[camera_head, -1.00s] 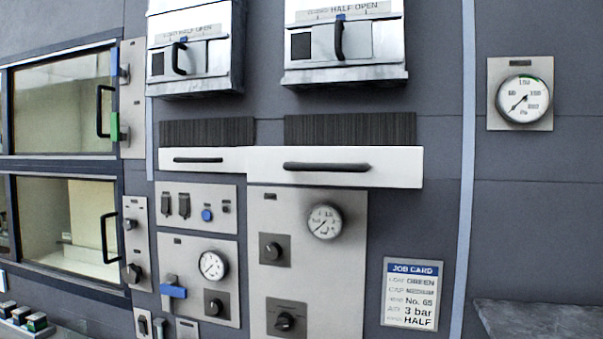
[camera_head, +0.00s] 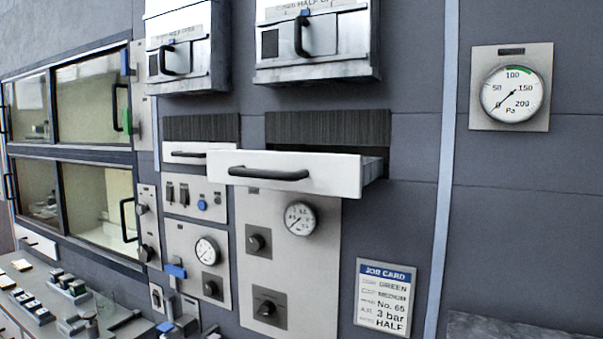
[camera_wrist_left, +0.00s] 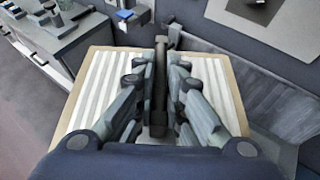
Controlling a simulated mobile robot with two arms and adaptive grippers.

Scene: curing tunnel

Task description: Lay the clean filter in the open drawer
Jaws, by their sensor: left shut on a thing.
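The open drawer (camera_head: 345,174) has a white front with a black handle and stands out from the dark wall, below the right hood, in the head view. The inside of the drawer is hidden behind its front. The clean filter (camera_wrist_left: 95,80), with white pleats and a tan frame, lies under my left gripper (camera_wrist_left: 157,110) in the left wrist view. The left gripper is shut on a dark bar across the filter's middle, and pleats show on both sides of it. My right gripper is in neither view.
A second white drawer (camera_head: 185,158), set further back, is left of the open one. Metal hoods (camera_head: 318,45) hang above. A job card (camera_head: 385,297) and a gauge (camera_head: 511,93) are on the wall. A bench (camera_head: 40,300) with small blocks stands at lower left. A grey ledge (camera_head: 510,330) is at lower right.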

